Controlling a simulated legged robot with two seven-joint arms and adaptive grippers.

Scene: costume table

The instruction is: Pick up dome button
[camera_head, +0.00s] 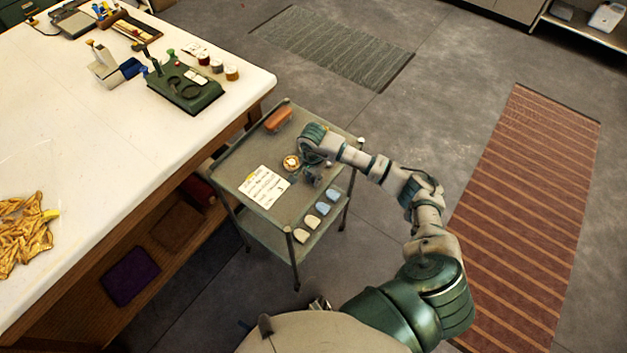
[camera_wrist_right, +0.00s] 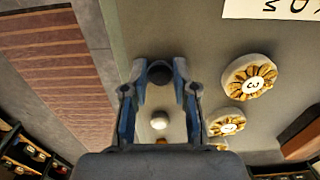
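In the right wrist view, a small dark round dome (camera_wrist_right: 160,73) shows between the fingertips of my right gripper (camera_wrist_right: 161,82). A small pale round dome (camera_wrist_right: 158,120) shows further back between the fingers. I cannot tell for sure which one is the dome button. The gripper is open, with a finger on each side of the dark dome; I cannot tell whether they touch it. In the head view my right gripper (camera_head: 312,174) is over the trolley top, and the small domes are too hidden to make out. My left gripper is not in view.
On the trolley (camera_head: 233,165) are a round flower-patterned piece (camera_head: 291,162), a white card (camera_head: 264,186), a reddish-brown block (camera_head: 279,119) and several pale and blue pieces (camera_head: 312,222). Another patterned disc (camera_wrist_right: 250,78) is right of the fingers. A large white table (camera_head: 110,130) stands at left.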

